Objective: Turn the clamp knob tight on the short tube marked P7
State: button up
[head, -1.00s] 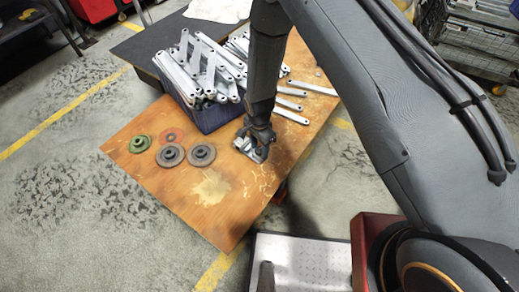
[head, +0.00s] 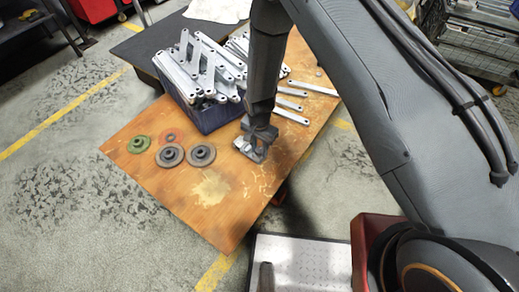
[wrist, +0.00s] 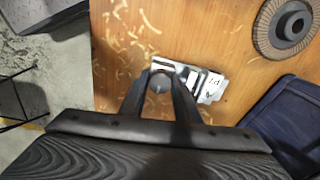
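The clamp (wrist: 192,72) is a small bright metal piece lying on the orange-brown wooden board. A white label (wrist: 214,86) on its right end seems to read P7, turned over in the wrist view. The round grey clamp knob (wrist: 160,83) shows between my fingers. My gripper (wrist: 161,78) points down at the clamp, its two fingertips close against opposite sides of the knob. In the head view my gripper (head: 257,147) is over the clamp (head: 249,151) near the board's right side. The fingers hide the knob's sides and part of the clamp.
A dark blue bin (head: 212,117) full of metal brackets stands behind the clamp; its edge is near in the wrist view. Grey discs (head: 202,154), a green disc (head: 139,144) and a red ring (head: 169,136) lie to the left. Loose flat bars lie right of the bin.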

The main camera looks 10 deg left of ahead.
jog(key=shift+c, duration=1.4)
jog(key=m, duration=0.4)
jog(key=shift+p, duration=0.35)
jog(key=m, duration=0.5)
jog(key=shift+p, duration=0.4)
jog(key=m, duration=0.3)
jog(key=shift+m+p, duration=0.3)
jog(key=m, duration=0.4)
jog(key=shift+m+p, duration=0.3)
jog(key=o, duration=0.9)
jog(key=shift+r, duration=0.15)
